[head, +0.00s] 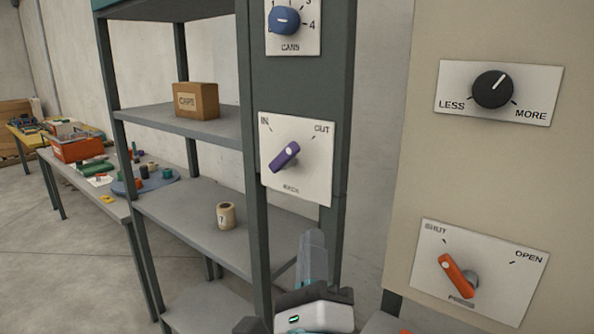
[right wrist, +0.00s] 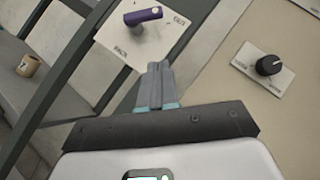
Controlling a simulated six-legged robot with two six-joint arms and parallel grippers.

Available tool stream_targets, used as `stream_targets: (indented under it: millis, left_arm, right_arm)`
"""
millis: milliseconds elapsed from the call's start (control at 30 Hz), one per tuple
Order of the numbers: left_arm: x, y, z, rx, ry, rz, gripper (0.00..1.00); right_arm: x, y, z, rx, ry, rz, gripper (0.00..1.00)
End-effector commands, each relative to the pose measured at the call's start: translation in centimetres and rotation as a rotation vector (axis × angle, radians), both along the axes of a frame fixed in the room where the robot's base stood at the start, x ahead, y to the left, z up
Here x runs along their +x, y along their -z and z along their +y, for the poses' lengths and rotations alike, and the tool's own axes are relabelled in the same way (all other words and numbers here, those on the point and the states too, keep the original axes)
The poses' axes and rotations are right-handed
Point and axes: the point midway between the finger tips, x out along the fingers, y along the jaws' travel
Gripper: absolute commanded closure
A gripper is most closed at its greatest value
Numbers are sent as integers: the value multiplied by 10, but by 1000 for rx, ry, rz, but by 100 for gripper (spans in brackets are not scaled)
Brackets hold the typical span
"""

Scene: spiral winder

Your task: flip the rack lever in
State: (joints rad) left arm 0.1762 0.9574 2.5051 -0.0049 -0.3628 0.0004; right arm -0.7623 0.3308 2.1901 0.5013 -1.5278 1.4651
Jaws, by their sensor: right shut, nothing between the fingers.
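The rack lever (head: 285,156) is purple, on a white plate (head: 318,186) marked IN at upper left and OUT at upper right, fixed to a dark shelf post. Its end with the pale dot points up and right, towards OUT. The lever also shows at the top of the right wrist view (right wrist: 143,16). My right gripper (head: 313,236) is shut and empty, just below the plate and apart from the lever. In the right wrist view its fingertips (right wrist: 159,66) point up at the plate's lower part. My left gripper is not in view.
A blue CANS knob (head: 285,20) sits above the rack plate. To the right, a beige panel holds a black LESS/MORE knob (head: 492,88) and an orange SHUT/OPEN lever (head: 457,275). Shelves at left hold a CAPS box (head: 197,101) and a small can (head: 226,215).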

Motion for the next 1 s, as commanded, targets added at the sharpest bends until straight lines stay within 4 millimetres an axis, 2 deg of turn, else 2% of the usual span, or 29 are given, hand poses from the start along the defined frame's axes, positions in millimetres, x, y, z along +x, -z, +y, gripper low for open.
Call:
stream_targets:
  millis: [33,433,633,1000]
  left_arm:
    - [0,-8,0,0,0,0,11]
    - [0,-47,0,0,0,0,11]
    - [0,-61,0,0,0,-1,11]
    - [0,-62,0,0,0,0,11]
  right_arm:
    - [9,-8,-1,0,4,1,100]
    - [84,-51,1,-2,3,3,100]
    - [94,-69,18,-2,1,1,100]
    - [97,-71,22,-2,1,2,100]
